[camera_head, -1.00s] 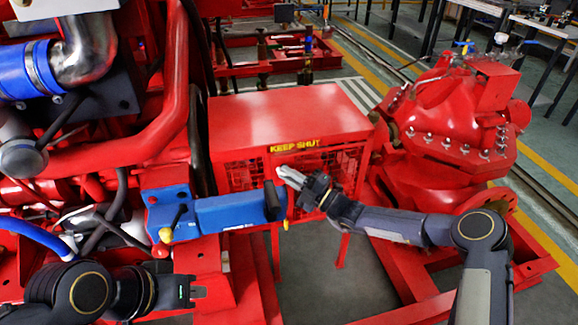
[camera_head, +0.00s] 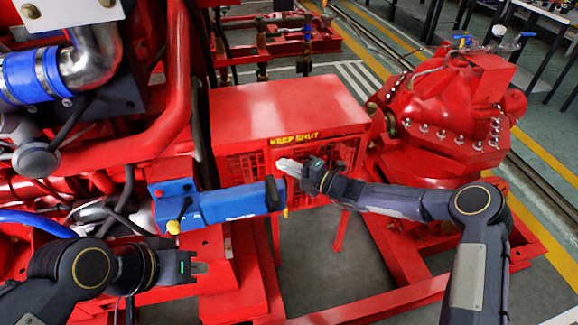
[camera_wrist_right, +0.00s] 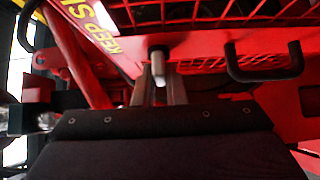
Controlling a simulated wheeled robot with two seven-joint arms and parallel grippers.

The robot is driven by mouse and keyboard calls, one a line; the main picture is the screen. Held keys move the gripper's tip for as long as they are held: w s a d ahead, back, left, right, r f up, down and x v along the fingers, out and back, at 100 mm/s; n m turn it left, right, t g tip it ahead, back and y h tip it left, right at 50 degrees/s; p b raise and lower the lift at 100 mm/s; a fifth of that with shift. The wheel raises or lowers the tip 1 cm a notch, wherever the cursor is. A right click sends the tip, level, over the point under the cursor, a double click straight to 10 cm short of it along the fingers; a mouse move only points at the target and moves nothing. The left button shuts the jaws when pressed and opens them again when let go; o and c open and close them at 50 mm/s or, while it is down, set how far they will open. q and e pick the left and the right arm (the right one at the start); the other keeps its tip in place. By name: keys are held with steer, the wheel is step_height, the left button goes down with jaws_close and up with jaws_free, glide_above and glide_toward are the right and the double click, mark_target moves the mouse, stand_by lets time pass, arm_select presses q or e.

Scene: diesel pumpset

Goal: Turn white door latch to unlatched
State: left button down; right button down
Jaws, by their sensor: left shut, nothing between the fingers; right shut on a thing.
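The white door latch (camera_wrist_right: 158,66) is a small pale peg with a dark base on the red mesh door in the right wrist view. My right gripper (camera_wrist_right: 160,84) is shut on it, with one finger on each side. In the head view my right gripper (camera_head: 282,163) reaches the front of the red box (camera_head: 290,108), below its yellow "KEEP SHUT" label (camera_head: 294,138). The fingers hide the latch there, and I cannot tell its turn angle. My left gripper (camera_head: 200,268) is shut and empty, low at the left, away from the door.
A black handle (camera_wrist_right: 265,66) stands out from the door, right of the latch in the wrist view. A blue box-shaped part (camera_head: 228,203) projects close left of my right gripper. A red pump (camera_head: 450,110) stands at the right, and red engine parts fill the left.

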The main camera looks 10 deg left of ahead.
steer(key=shift+w+d, duration=0.15)
steer(key=c, duration=1.5)
jaws_free()
steer(key=v, duration=0.7)
steer(key=shift+s+d+p, duration=0.25)
steer(key=shift+d+p, duration=0.1)
steer(key=shift+p, duration=0.05)
